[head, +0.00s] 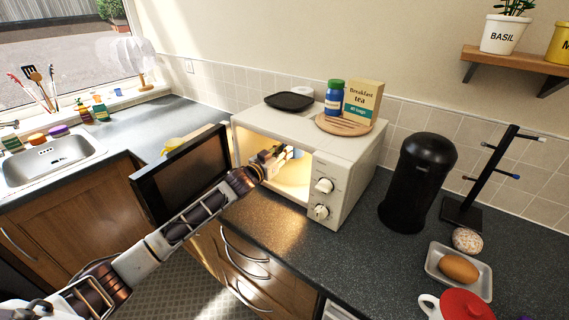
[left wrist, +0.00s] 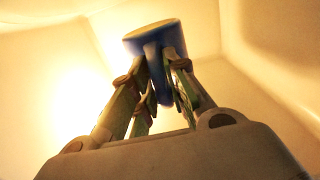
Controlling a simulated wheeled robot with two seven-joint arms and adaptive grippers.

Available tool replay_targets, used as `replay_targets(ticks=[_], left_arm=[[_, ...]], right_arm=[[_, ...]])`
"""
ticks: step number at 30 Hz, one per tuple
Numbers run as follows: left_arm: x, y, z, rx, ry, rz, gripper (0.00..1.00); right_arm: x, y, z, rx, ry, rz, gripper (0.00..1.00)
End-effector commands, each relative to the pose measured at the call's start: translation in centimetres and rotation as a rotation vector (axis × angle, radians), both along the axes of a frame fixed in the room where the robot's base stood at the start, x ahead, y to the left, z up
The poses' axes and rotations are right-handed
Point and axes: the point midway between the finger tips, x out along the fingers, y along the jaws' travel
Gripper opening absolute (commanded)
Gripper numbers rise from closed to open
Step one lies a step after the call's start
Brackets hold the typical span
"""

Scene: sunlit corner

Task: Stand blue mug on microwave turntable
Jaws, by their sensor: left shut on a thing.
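The microwave (head: 356,150) stands on the counter with its door (head: 185,175) swung open to the left and its inside lit. My left arm reaches past the door, and my left gripper (head: 280,155) is inside the cavity. In the left wrist view the gripper (left wrist: 160,85) is shut on the blue mug (left wrist: 152,42), with its fingers around the handle side. Only a little of the mug (head: 297,153) shows in the head view, behind the fingers. The turntable cannot be made out clearly, so I cannot tell whether the mug touches it. My right gripper is not in view.
On the microwave are a dark plate (head: 289,101), a round wooden board (head: 344,124), a blue jar (head: 333,98) and a tea box (head: 362,100). A black canister (head: 417,180) and a mug tree (head: 490,180) stand right. The cavity walls (left wrist: 255,50) are close around the gripper.

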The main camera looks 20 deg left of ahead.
Motion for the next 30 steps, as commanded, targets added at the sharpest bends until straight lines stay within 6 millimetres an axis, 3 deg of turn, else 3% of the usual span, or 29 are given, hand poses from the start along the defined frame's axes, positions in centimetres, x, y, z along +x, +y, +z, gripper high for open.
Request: replay_targets(ticks=[5,11,23,30], left_arm=[[0.0,0.0,0.2,-0.001,-0.005,-0.001,0.00],[0.0,0.0,0.0,-0.001,-0.004,-0.001,0.00],[0.0,0.0,-4.1,-0.003,-0.002,0.000,0.00],[0.4,-0.2,-4.7,-0.001,-0.005,-0.002,0.00]], right_arm=[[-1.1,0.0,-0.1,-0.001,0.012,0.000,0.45],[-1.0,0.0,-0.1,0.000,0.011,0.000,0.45],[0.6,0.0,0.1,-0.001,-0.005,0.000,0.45],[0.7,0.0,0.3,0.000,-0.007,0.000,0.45]])
